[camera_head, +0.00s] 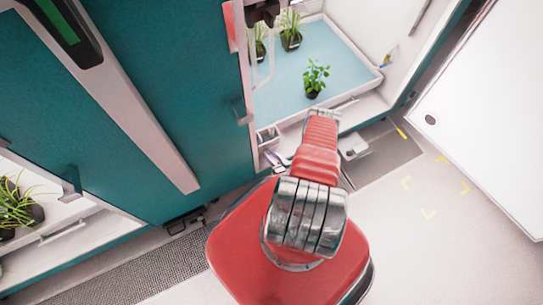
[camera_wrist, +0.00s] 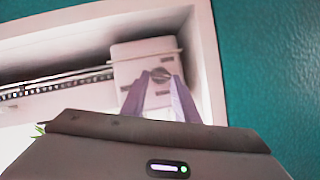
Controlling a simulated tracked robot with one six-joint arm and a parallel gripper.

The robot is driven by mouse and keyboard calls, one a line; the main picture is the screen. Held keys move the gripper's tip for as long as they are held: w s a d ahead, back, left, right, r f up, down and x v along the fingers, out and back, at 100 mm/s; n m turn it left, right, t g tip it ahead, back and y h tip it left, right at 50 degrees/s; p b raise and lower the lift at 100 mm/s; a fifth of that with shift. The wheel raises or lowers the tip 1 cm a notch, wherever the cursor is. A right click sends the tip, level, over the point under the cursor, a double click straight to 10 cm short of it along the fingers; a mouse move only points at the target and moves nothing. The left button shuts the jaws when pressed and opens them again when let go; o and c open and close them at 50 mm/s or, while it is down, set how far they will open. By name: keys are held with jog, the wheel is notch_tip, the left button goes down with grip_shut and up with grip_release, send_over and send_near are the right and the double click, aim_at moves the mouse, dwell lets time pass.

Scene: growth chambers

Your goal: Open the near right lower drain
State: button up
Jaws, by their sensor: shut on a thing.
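The drain is a pale box (camera_wrist: 140,52) with a small grey knob (camera_wrist: 161,73) on its face, set in the corner of a white chamber frame in the wrist view. My gripper (camera_wrist: 161,80) has its two purple-grey fingers closed on the knob, one finger on each side. In the head view the same pale drain box (camera_head: 267,138) sits at the lower left corner of the open chamber on the right. My gripper (camera_head: 274,158) shows there only as a bit of purple finger. My red arm hides much of the area around it.
The open chamber holds a blue tray (camera_head: 292,88) with several potted plants (camera_head: 314,78). Teal cabinet panels (camera_head: 185,60) stand on the left, beside the drain. The pale floor (camera_head: 440,235) at the lower right is clear.

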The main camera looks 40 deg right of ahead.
jog(key=shift+d+m, duration=0.2)
jog(key=shift+m, duration=0.2)
jog(key=o, duration=1.1)
jog(key=shift+y, duration=0.3)
jog(key=shift+c, duration=0.2)
jog(key=shift+a, duration=0.1)
jog(key=shift+s, duration=0.2)
jog(key=v, duration=1.3)
jog(key=shift+s, duration=0.25)
jog(key=shift+a, duration=0.1)
